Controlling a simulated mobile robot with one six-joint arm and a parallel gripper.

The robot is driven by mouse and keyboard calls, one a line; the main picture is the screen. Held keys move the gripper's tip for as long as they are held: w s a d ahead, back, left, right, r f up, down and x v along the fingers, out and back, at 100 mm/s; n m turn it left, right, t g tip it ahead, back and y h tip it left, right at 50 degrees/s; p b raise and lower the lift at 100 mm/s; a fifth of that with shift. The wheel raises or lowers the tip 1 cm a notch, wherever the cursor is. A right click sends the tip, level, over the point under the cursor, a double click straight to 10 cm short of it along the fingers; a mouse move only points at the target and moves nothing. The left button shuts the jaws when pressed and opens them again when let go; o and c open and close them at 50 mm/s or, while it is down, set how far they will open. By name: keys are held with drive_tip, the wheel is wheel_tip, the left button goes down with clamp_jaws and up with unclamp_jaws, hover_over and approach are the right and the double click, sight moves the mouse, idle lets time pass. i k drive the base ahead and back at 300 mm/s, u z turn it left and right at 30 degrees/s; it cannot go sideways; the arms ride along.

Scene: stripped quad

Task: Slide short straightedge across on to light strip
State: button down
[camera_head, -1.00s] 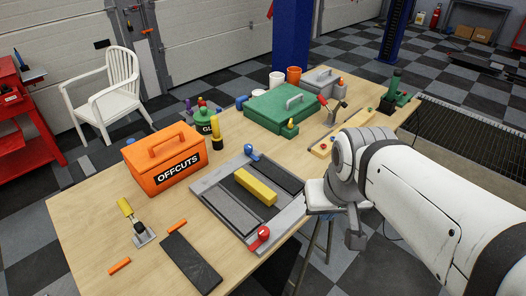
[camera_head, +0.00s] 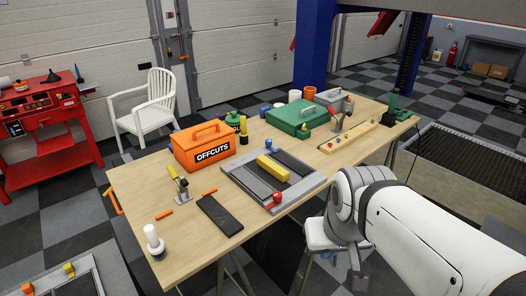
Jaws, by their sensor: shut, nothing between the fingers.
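A yellow bar (camera_head: 272,168), likely the short straightedge, lies inside a grey frame (camera_head: 312,188) on the wooden workbench. It lies between a mid-grey strip (camera_head: 250,182) on its left and a dark strip (camera_head: 292,165) on its right; I cannot tell whether it overlaps either. The mid-grey strip is the lighter of the two; I cannot tell if it is the light strip of the task. My arm comes in from the right and ends in front of the bench, apart from the frame. I make out no fingertips of my gripper.
An orange OFFCUTS box (camera_head: 203,148) stands behind left of the frame, a green case (camera_head: 297,118) behind right. A red knob (camera_head: 273,198) sits at the frame's front corner. A black slab (camera_head: 219,214) lies left of it. A stool (camera_head: 318,236) stands near my arm.

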sight(282, 174)
drive_tip(key=i, duration=1)
drive_tip(key=u, duration=0.05)
